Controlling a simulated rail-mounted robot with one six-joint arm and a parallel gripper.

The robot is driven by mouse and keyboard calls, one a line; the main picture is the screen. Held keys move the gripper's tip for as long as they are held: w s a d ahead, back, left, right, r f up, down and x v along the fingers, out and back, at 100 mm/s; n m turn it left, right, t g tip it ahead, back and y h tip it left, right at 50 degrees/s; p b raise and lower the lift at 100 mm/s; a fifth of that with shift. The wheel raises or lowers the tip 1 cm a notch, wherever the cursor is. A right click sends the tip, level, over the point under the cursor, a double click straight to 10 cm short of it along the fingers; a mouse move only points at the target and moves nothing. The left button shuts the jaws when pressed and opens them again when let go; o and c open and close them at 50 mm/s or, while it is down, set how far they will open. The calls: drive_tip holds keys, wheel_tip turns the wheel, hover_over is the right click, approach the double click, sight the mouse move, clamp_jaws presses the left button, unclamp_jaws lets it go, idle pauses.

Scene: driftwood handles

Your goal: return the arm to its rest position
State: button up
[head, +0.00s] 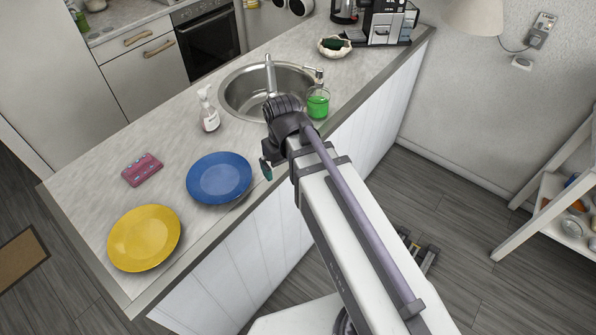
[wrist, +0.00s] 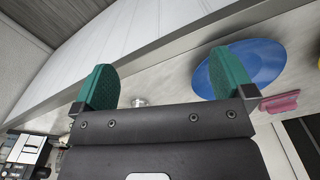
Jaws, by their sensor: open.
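My gripper (wrist: 164,82) shows in the wrist view with its two teal fingers spread wide apart and nothing between them. In the head view my arm reaches up from the bottom right to the counter's front edge. The blue plate also shows in the wrist view (wrist: 268,66), partly behind the right finger.
A white shelf (head: 548,205) stands right. Open floor (head: 450,215) lies between.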

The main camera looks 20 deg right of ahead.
drive_tip(key=s+d+f+m+b, duration=0.3)
drive_tip(key=s+f+b, duration=0.1)
drive_tip(key=shift+s+f, duration=0.2)
drive_tip(key=shift+s, duration=0.05)
